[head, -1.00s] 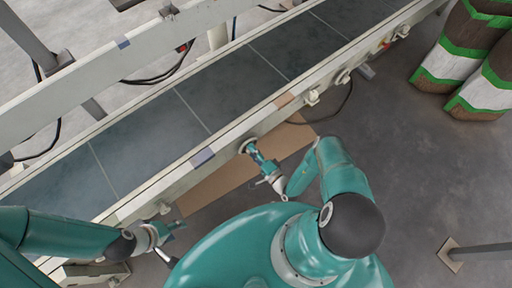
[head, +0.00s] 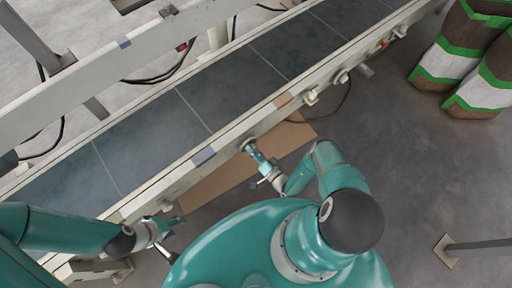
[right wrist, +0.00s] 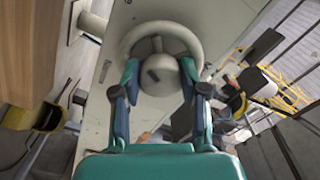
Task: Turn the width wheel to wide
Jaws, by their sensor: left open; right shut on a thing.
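The width wheel (right wrist: 161,27) is a pale round handwheel with a grey hub, mounted on the side panel of the conveyor. In the head view only a small part of it (head: 246,145) shows at the conveyor's near rail. My right gripper (head: 255,153) reaches it from the near side. In the right wrist view the right gripper (right wrist: 160,76) is shut on the wheel, one finger on each side of the hub, overlapping the lower rim. My left gripper (head: 174,221) is open and empty beside the near rail, lower left. Any width marking is not readable.
The conveyor belt (head: 145,133) runs diagonally across the head view between pale rails. Other small fittings (head: 311,97) sit along the near rail. A brown board (head: 222,182) lies below it. Striped sacks (head: 462,52) stand at upper right. The floor at right is largely clear.

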